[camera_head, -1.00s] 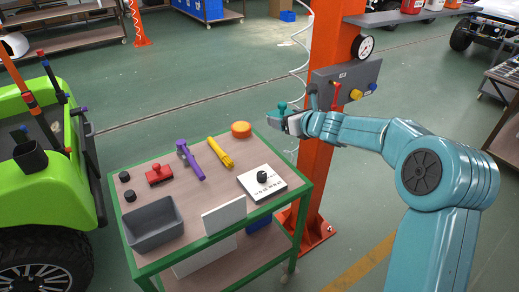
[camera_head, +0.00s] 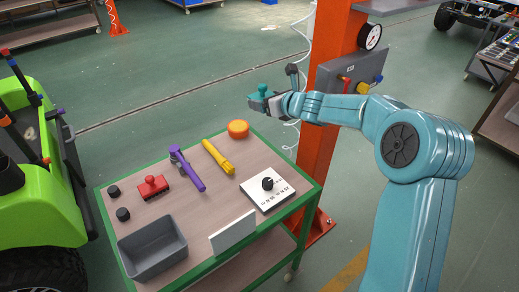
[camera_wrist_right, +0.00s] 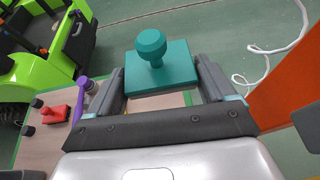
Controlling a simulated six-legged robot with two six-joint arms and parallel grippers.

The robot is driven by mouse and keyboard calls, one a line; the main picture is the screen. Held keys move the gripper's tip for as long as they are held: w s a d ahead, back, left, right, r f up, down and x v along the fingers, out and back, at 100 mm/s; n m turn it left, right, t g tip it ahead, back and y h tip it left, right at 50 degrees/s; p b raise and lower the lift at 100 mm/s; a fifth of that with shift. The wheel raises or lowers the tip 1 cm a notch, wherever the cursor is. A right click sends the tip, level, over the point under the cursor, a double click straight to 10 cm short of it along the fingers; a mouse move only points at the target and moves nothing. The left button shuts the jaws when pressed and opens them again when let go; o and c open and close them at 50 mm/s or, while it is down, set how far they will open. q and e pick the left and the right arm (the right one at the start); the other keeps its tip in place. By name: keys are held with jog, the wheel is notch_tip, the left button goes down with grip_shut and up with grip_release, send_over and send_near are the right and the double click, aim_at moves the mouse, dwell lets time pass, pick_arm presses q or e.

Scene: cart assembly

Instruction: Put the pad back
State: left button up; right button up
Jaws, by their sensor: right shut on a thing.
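The teal pad (camera_head: 260,98) has a flat rectangular base with a round knob on top. My right gripper (camera_head: 268,103) is shut on it and holds it in the air, beyond the cart's far edge and left of the orange post. In the right wrist view the pad (camera_wrist_right: 162,76) sits between the two dark fingers of my right gripper (camera_wrist_right: 162,88), knob up. My left gripper is in neither view.
The green-framed cart (camera_head: 207,132) carries an orange puck (camera_head: 238,129), yellow tool (camera_head: 218,157), purple tool (camera_head: 187,168), red block (camera_head: 153,187), grey bin (camera_head: 152,246) and white dial plate (camera_head: 268,192). The orange post (camera_head: 318,150) bears a grey panel (camera_head: 350,72). A green vehicle (camera_head: 40,205) stands left.

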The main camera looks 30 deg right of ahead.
notch_tip(320, 180, down, 9)
jog(key=b, duration=0.8)
send_over(267, 156)
notch_tip(267, 156, down, 6)
jog(key=shift+f, duration=0.2)
notch_tip(267, 156, down, 4)
jog(key=shift+f, duration=0.15)
jog(key=shift+w+f, duration=0.1)
jog(key=shift+f, duration=0.1)
jog(key=shift+r, duration=0.15)
jog(key=shift+f+b, duration=0.35)
jog(key=shift+b, duration=0.25)
jog(key=shift+s+f+b, duration=0.2)
jog(key=shift+f+b, duration=0.15)
jog(key=shift+b, duration=0.15)
